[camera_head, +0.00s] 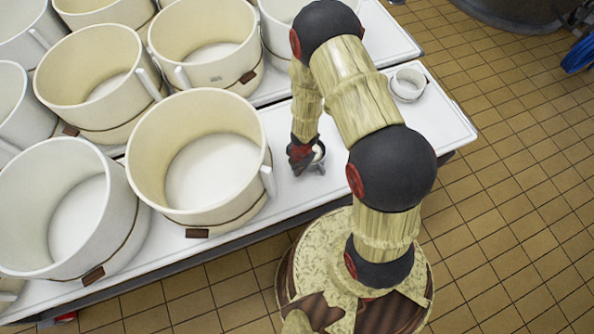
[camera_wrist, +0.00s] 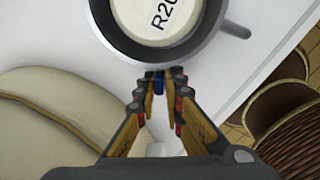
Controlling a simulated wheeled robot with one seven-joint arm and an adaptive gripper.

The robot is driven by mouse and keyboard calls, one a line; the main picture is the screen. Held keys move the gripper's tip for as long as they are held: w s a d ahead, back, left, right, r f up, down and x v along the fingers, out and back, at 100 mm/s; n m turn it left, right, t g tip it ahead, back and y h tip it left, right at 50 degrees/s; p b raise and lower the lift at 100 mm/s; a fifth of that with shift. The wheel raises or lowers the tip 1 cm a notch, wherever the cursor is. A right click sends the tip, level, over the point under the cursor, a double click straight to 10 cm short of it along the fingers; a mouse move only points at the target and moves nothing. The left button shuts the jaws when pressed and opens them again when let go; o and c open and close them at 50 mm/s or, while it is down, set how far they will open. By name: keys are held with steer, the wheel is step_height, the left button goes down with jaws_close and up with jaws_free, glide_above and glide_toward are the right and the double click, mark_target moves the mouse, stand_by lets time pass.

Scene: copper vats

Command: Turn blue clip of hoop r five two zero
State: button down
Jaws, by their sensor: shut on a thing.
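A small round hoop (camera_head: 319,153) sits on the white table, partly hidden by my gripper (camera_head: 302,160) in the head view. In the wrist view the hoop's dark grey ring (camera_wrist: 110,32) surrounds a cream disc (camera_wrist: 150,14) with black text starting "R20"; the rest is cut off by the top edge. A grey handle (camera_wrist: 236,29) sticks out at its right. My gripper (camera_wrist: 160,80) is at the near side of the ring, its fingers close together. It is shut on a small blue clip (camera_wrist: 158,84), which shows between the fingertips.
Large cream tubs (camera_head: 197,152) with brown clips (camera_head: 197,233) crowd the white table (camera_head: 281,121) left of my gripper; one tub (camera_wrist: 60,115) fills the wrist view's lower left. A small white cup-like vessel (camera_head: 408,85) stands to the right, beyond my arm. The table between is clear.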

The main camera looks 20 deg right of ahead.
steer(key=shift+s+f+t+y+b, duration=0.15)
steer(key=shift+f+t+y+b, duration=0.25)
steer(key=shift+b, duration=2.2)
steer(key=shift+s+d+r+t+y+b, duration=0.15)
steer(key=shift+t+b, duration=0.3)
steer(key=shift+b, duration=0.7)
steer(key=shift+s+t+y+b, duration=0.2)
steer(key=shift+t+b, duration=0.25)
steer(key=shift+b, duration=0.7)
steer(key=c, duration=1.8)
jaws_free()
steer(key=shift+o, duration=0.3)
steer(key=shift+w, duration=0.1)
steer(key=shift+r, duration=0.15)
steer(key=shift+d+r, duration=0.1)
steer(key=shift+r, duration=0.5)
steer(key=v, duration=1)
steer(key=shift+s+r, duration=0.25)
steer(key=shift+s, duration=0.1)
steer(key=shift+d, duration=0.1)
